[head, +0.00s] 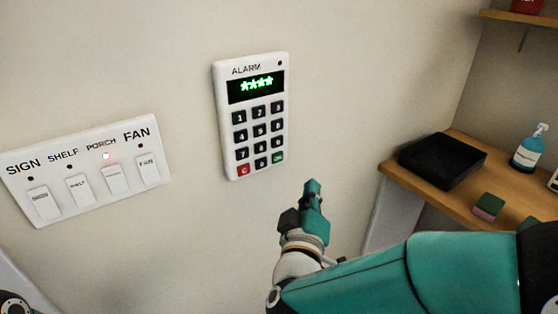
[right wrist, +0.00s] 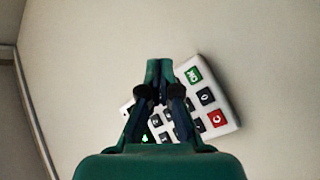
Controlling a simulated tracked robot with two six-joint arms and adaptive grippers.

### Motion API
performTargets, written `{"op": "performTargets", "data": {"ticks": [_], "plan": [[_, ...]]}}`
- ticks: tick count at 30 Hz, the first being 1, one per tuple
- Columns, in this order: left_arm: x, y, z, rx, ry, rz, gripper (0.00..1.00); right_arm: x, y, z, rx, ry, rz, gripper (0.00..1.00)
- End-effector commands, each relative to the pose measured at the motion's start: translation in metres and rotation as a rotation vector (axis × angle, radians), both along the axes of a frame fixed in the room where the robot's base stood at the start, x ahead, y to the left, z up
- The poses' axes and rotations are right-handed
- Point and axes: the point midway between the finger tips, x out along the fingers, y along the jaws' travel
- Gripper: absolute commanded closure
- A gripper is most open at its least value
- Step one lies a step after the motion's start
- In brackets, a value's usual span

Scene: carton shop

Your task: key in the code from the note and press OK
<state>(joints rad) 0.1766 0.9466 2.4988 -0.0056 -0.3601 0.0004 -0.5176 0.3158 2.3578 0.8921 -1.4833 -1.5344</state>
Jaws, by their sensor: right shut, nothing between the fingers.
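The white alarm keypad (head: 251,117) is on the wall, with black number keys, a red C key (head: 243,170) and a green key (head: 277,157) at its lower right. Its display (head: 256,86) shows several green asterisks. My right gripper (head: 313,186) is shut and empty, to the lower right of the keypad and apart from the green key in the head view. In the right wrist view the gripper (right wrist: 159,66) covers part of the keypad; the green OK key (right wrist: 194,75) shows right of the fingertips. No note is visible.
A white switch panel (head: 88,171) labelled SIGN, SHELF, PORCH and FAN is left of the keypad; its PORCH light is lit. A wooden shelf (head: 402,173) at right holds a black tray (head: 440,160), a blue bottle (head: 528,148) and a sponge (head: 488,207).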

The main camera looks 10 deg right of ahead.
Motion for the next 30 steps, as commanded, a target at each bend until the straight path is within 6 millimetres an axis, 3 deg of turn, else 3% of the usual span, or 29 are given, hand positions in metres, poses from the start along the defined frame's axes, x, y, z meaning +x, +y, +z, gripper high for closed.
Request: {"op": "performTargets", "data": {"ticks": [17, 30], "plan": [[0.000, 0.000, 0.000, 0.000, 0.000, 0.000, 0.49, 0.004, 0.001, 0.005, -0.013, -0.003, -0.012, 1.00], [0.000, 0.000, 0.006, 0.000, 0.000, 0.000, 0.49, 0.054, 0.020, 0.004, -0.013, -0.003, -0.011, 1.00]]}}
